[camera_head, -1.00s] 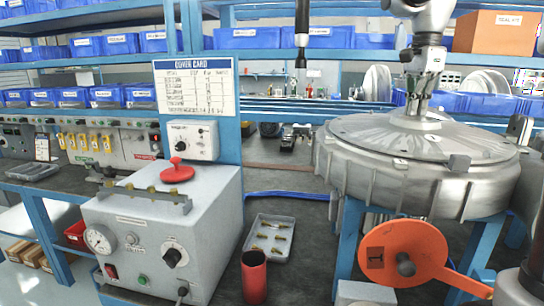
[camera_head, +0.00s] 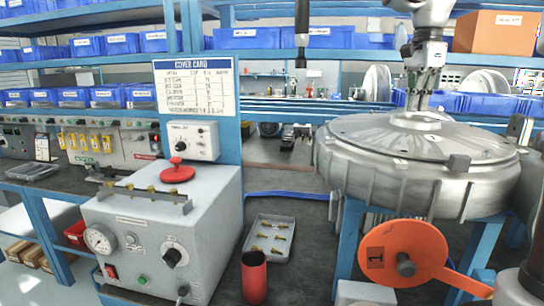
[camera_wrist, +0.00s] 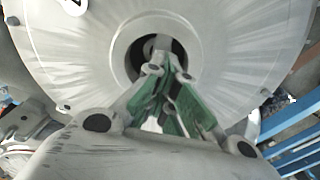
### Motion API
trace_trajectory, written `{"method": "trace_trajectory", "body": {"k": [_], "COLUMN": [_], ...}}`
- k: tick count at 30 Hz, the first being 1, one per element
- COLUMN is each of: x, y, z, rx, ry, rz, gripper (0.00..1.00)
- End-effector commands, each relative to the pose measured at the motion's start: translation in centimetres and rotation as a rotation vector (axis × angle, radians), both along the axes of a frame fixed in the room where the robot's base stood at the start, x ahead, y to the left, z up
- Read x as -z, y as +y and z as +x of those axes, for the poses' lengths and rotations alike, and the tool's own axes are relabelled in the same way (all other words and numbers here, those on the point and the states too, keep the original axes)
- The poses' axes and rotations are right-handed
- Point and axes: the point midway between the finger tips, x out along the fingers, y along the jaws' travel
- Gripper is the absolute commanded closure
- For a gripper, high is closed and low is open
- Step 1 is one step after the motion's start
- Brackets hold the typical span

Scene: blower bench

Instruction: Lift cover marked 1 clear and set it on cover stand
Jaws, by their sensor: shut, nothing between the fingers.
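The broad grey metal blower housing (camera_head: 345,165) stands at the right, with a round lid (camera_head: 365,135) on top. The lid shows in the wrist view (camera_wrist: 235,45) with a dark round opening and a small pale post (camera_wrist: 160,44) at its centre. My gripper (camera_head: 419,106) is over this centre; its shut, empty fingers also show in the wrist view (camera_wrist: 168,74). I cannot tell whether the fingertips touch the post. An orange disc (camera_head: 425,246) with a plate marked 1 is at the front right, apart from my gripper. I cannot make out which thing is the cover stand.
A grey control box (camera_head: 140,240) with a red knob stands left, beside a red cylinder (camera_head: 255,280) and a tray (camera_head: 287,222) of small brass parts. A blue post with a card (camera_head: 195,85) rises behind. Dark bench surface lies between tray and housing.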

Motion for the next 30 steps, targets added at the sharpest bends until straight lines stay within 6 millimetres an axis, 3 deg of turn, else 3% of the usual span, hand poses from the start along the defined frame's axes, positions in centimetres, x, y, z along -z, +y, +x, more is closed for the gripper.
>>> {"method": "trace_trajectory", "body": {"k": [17, 30], "x": [0.0, -1.3], "y": [0.0, 0.0], "z": [0.1, 0.1], "rx": [0.0, 0.0], "ry": [0.0, 0.0], "rz": [0.0, 0.0], "gripper": [1.0, 1.0]}}
